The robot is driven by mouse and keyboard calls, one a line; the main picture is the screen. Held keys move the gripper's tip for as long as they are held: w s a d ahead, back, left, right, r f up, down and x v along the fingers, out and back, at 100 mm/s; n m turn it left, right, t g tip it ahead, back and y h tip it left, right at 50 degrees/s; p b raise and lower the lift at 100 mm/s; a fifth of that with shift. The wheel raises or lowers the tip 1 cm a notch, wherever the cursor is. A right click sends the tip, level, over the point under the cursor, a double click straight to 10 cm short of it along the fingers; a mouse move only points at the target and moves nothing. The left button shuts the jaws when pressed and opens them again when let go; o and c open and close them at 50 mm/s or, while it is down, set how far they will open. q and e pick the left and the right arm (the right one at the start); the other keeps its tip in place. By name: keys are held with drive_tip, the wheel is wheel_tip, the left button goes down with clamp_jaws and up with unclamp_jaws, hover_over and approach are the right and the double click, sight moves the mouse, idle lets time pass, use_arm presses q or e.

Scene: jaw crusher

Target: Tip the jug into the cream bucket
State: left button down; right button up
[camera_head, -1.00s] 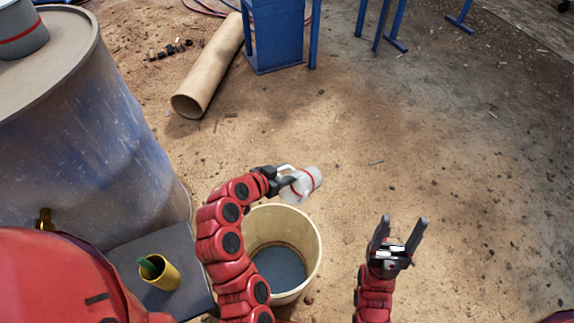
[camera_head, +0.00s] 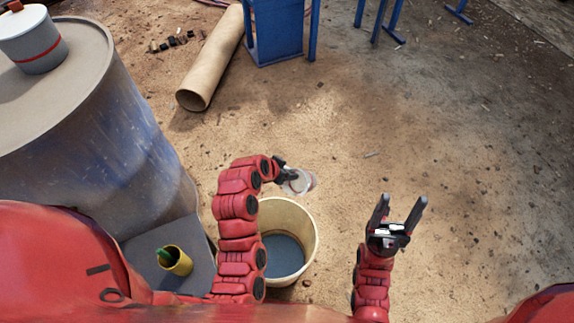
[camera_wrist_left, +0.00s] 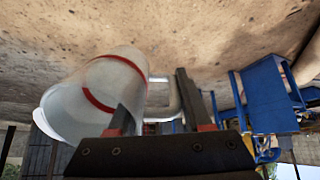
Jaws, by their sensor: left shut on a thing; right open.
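My left gripper (camera_head: 283,174) is shut on a whitish translucent jug (camera_head: 298,182) with a red band. It holds the jug in the air above the far rim of the cream bucket (camera_head: 313,236). The bucket stands on the ground with a grey-blue surface inside. In the left wrist view the jug (camera_wrist_left: 98,90) lies tilted, and its handle is between the two fingers (camera_wrist_left: 155,105). I cannot tell whether anything is in the jug or coming out of it. My right gripper (camera_head: 396,213) is open and empty, to the right of the bucket.
A large blue-grey drum (camera_head: 110,130) stands at the left, with a grey red-banded container (camera_head: 33,42) on top. A yellow cup (camera_head: 175,261) with something green in it sits on a grey slab (camera_head: 195,245). A cardboard tube (camera_head: 212,62) lies farther back.

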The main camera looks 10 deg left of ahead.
use_arm(q)
drive_tip(key=g+y+p, duration=0.1)
drive_tip(key=p, duration=0.2)
drive_tip(key=r+g+y+p, duration=0.1)
drive_tip(key=g+p, duration=0.1)
drive_tip(key=p, duration=0.1)
drive_tip(key=shift+w+r+g, duration=0.15)
drive_tip(key=shift+r+g, duration=0.1)
drive_tip(key=shift+g, duration=0.05)
drive_tip(key=shift+g+y+p, duration=0.45)
drive_tip(key=shift+g+y, duration=0.15)
drive_tip(key=shift+g, duration=0.3)
drive_tip(key=shift+f+g+y, duration=0.15)
drive_tip(key=shift+g+y, duration=0.15)
drive_tip(key=shift+g, duration=0.1)
